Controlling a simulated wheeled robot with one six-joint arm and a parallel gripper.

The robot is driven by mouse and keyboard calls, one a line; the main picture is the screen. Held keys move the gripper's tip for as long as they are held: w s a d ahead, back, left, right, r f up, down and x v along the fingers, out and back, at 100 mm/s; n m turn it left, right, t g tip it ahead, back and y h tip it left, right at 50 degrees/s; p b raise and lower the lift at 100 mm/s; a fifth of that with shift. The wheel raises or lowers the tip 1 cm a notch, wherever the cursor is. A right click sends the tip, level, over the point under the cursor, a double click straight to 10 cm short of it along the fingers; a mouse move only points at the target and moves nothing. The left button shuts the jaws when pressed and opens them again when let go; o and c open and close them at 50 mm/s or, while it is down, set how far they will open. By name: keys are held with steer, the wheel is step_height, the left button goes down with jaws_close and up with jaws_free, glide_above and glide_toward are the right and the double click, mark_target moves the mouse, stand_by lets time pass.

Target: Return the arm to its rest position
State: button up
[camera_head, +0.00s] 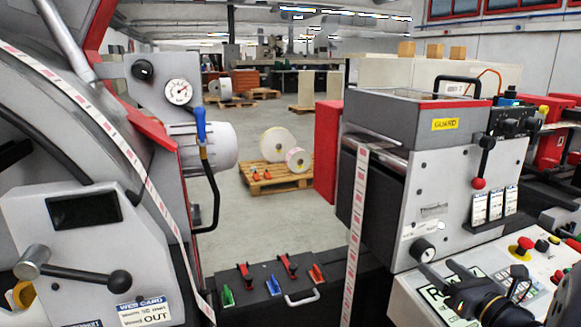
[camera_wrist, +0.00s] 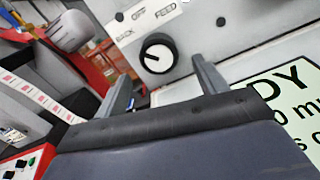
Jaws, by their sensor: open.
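My gripper (camera_head: 437,268) is at the lower right in the head view, in front of the grey guard unit and above the control panel. In the wrist view my gripper (camera_wrist: 160,75) shows two grey fingers spread wide apart, with nothing between them. The same knob (camera_head: 423,250) sits just above my fingers in the head view. Whether the fingers touch anything is hard to tell, but a gap seems to show.
The guard unit (camera_head: 450,127) carries a lever with a red ball (camera_head: 478,183). The control panel (camera_head: 492,262) has a red button (camera_head: 525,243). A striped label web (camera_head: 355,225) hangs left of the unit.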

steer(key=shift+v, duration=3.15)
steer(key=shift+a+r, duration=0.1)
steer(key=shift+a, duration=0.05)
